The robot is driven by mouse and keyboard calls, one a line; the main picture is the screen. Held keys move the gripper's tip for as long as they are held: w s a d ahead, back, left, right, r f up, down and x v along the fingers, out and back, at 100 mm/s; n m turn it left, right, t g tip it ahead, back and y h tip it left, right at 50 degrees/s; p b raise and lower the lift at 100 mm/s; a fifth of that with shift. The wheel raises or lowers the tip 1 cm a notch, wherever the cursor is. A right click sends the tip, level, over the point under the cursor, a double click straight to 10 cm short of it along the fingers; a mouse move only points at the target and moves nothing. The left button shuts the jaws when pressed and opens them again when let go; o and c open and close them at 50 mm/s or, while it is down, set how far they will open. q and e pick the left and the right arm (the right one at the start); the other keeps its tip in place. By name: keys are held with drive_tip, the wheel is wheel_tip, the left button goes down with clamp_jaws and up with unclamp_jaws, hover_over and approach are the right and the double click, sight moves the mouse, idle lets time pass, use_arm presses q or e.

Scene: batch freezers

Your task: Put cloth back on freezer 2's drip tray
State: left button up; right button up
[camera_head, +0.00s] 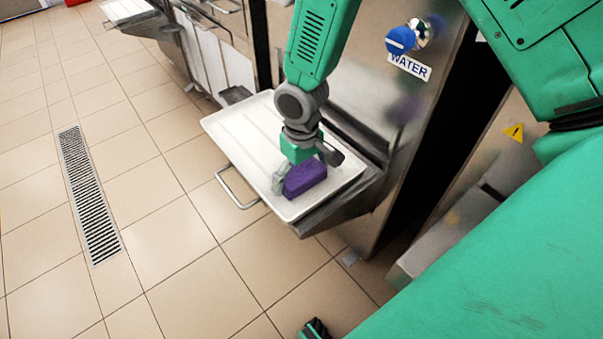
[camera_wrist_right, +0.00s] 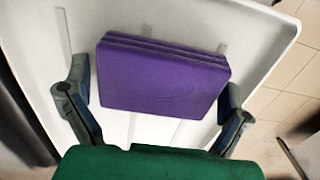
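A purple folded cloth (camera_head: 306,180) appears to lie on the white drip tray (camera_head: 240,130) near its front right corner. My right gripper (camera_head: 304,170) is right above it, pointing down, with one finger on each side of the cloth. In the right wrist view the cloth (camera_wrist_right: 160,80) shows as a folded stack between the two spread fingers. The left finger stands slightly apart from it; the right finger is at or very near its edge. The tray (camera_wrist_right: 270,30) spreads beneath. My left gripper is not clearly in view.
The steel freezer front with a blue WATER knob (camera_head: 400,40) rises behind the tray. A metal handle (camera_head: 236,190) sticks out at the tray's left. Another freezer with a white tray (camera_head: 125,10) stands farther back. Tiled floor with a drain grate (camera_head: 88,195) is open at left.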

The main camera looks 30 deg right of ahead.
sight(301, 172)
drive_tip(key=shift+a+r, duration=0.25)
drive_tip(key=shift+r, duration=0.2)
wheel_tip(301, 172, up, 11)
drive_tip(key=p, duration=0.4)
drive_tip(key=shift+r, duration=0.15)
